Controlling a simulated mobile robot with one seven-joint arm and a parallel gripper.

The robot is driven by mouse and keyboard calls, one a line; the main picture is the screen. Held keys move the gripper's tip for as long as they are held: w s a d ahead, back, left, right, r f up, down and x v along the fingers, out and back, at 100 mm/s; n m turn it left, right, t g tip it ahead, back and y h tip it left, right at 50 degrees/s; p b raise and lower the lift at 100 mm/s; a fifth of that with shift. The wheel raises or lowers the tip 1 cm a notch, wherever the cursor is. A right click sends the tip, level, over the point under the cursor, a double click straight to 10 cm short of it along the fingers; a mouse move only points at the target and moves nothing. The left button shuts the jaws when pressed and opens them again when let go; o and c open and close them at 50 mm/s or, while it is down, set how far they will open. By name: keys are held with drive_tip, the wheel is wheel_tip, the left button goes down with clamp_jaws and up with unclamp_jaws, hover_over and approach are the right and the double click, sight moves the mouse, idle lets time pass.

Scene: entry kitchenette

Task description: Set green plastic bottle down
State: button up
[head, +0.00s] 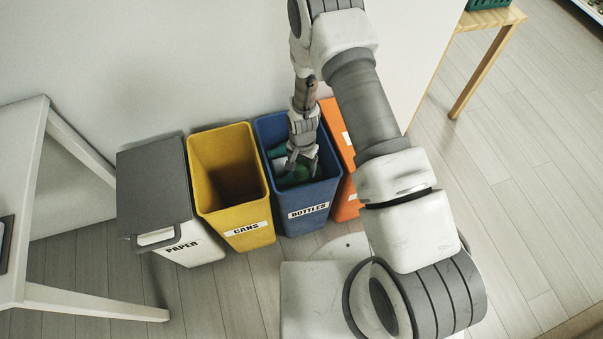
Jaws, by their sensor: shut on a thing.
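My gripper (298,160) reaches down into the mouth of the blue bin labelled BOTTLES (309,208). It is shut on the green plastic bottle (299,176), which shows only in part below the fingers, inside the bin. Another green piece (277,151) and something pale show beside the gripper in the bin; I cannot tell exactly what they are. The bin's floor is hidden, so I cannot tell whether the held bottle touches anything beneath it.
Left of the blue bin stand the yellow CANS bin (231,212), open, and the white PAPER bin (196,240) with a grey lid. An orange bin (347,205) stands to the right, partly behind my arm. A white table (36,200) is at far left.

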drive_tip(key=shift+f+b, duration=0.6)
drive_tip(key=shift+f, duration=1.4)
drive_tip(key=shift+f, duration=0.15)
drive_tip(key=o, duration=1.4)
drive_tip(key=shift+o, duration=0.2)
wheel_tip(320, 180, up, 12)
drive_tip(key=p, duration=0.3)
drive_tip(key=shift+r+p, duration=0.25)
drive_tip(key=shift+p, duration=0.15)
